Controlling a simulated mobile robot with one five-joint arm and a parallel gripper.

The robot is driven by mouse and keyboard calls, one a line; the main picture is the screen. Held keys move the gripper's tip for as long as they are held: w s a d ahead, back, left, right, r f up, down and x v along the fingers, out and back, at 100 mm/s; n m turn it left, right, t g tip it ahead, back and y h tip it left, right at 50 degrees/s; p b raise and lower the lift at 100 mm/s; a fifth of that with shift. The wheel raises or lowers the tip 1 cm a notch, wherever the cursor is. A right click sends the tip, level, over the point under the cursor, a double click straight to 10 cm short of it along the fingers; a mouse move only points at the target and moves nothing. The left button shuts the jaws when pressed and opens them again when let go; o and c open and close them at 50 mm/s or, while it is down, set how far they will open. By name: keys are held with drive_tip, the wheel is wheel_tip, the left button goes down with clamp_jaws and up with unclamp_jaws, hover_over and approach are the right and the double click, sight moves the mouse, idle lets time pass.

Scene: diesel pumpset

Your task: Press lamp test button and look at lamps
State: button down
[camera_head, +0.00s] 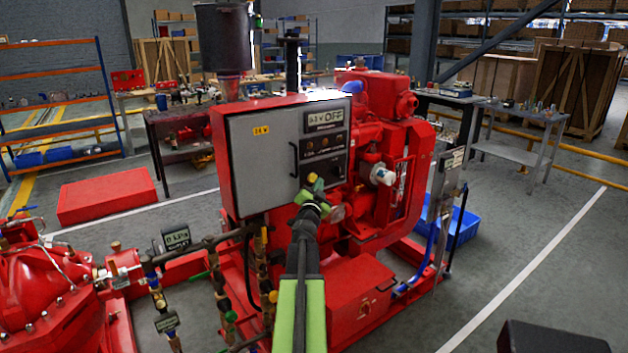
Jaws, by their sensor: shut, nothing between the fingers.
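A control box with a grey door (258,165) and red sides stands on the red diesel pumpset (372,240). The lamps look dull orange; I cannot tell whether any is lit. My gripper (313,182) is shut and empty, in front of the lower part of the panel. It hides that part, and I cannot make out the lamp test button or whether the gripper touches the panel.
Red pump parts and pipes with gauges (176,238) stand at the lower left. A blue crate (456,225) lies behind the pumpset on the right. Grey workbenches (520,118) stand further back.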

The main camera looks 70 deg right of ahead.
drive_tip(key=shift+w+d, duration=0.1)
idle(0.7)
drive_tip(key=shift+w+d, duration=0.15)
drive_tip(key=shift+w, duration=0.1)
drive_tip(key=shift+w+d, duration=0.25)
drive_tip(key=shift+w, duration=0.15)
idle(0.6)
idle(0.4)
drive_tip(key=shift+s+a, duration=0.5)
drive_tip(key=shift+s, duration=0.2)
drive_tip(key=s+a, duration=0.1)
drive_tip(key=s, duration=0.2)
drive_tip(key=s+a, duration=0.1)
drive_tip(key=shift+s+a, duration=0.15)
drive_tip(key=shift+a, duration=0.2)
idle(0.5)
